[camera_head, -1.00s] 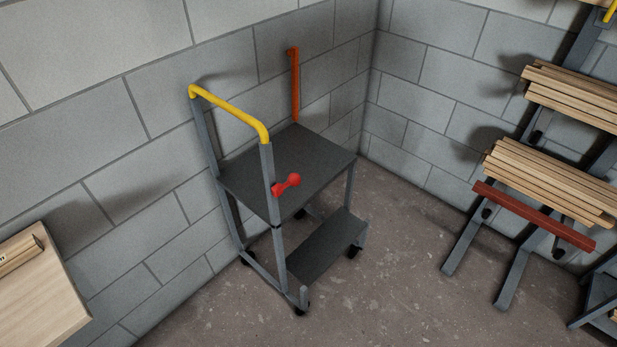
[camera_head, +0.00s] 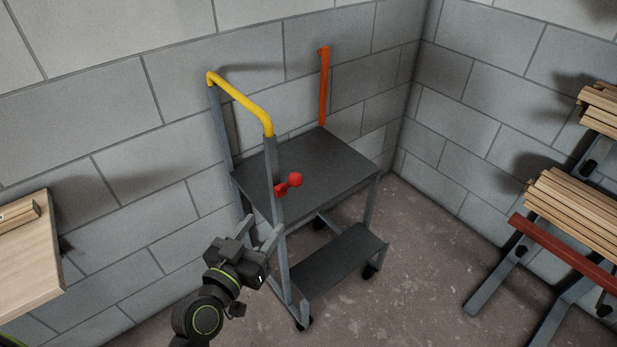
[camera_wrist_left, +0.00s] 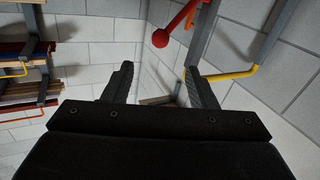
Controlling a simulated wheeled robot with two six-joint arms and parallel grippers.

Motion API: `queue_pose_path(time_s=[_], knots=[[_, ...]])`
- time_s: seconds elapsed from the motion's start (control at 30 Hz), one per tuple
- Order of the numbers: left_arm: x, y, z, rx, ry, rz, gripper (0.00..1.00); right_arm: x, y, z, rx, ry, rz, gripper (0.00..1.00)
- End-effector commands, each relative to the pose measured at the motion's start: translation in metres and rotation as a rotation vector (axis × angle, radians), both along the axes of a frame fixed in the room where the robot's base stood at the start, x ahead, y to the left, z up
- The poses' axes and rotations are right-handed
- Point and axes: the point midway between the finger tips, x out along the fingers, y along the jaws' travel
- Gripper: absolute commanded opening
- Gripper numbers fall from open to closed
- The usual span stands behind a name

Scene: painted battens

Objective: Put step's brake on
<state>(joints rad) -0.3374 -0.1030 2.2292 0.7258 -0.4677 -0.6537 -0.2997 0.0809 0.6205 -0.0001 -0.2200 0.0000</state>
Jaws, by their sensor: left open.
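The step (camera_head: 310,165) is a grey wheeled frame with a dark top, a lower tread (camera_head: 340,262) and a yellow handrail (camera_head: 243,100). A red lever with a ball knob (camera_head: 295,179) sits on its near post, pointing right and slightly up. My left gripper (camera_head: 263,232) is open and empty, below and left of the red lever, by the step's near side. In the left wrist view the red knob (camera_wrist_left: 160,38) shows above the gap between the open fingers (camera_wrist_left: 158,70), apart from them. The yellow handrail (camera_wrist_left: 234,73) shows right of the fingers. My right gripper is out of view.
An orange bar (camera_head: 323,90) stands upright at the step's far side, near the block wall. A wooden table (camera_head: 30,265) is at the left. A rack with wooden battens (camera_head: 570,205) and a red-brown batten (camera_head: 560,250) is at the right. Floor between is clear.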

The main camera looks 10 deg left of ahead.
Motion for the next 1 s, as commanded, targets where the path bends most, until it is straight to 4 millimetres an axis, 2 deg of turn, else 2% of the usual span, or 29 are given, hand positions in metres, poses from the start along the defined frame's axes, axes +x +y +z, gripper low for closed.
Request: queue_pose_path(time_s=[0.17, 0.7, 1.0], knots=[[0.015, -0.003, 0.005, -0.001, -0.007, -0.001, 0.52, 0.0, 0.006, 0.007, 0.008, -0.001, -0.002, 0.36], [0.111, -0.022, 0.005, 0.001, -0.004, -0.002, 0.52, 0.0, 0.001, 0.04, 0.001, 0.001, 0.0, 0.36], [0.155, -0.03, 0.003, 0.0, -0.004, -0.002, 0.52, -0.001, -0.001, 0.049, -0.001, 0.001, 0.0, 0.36]])
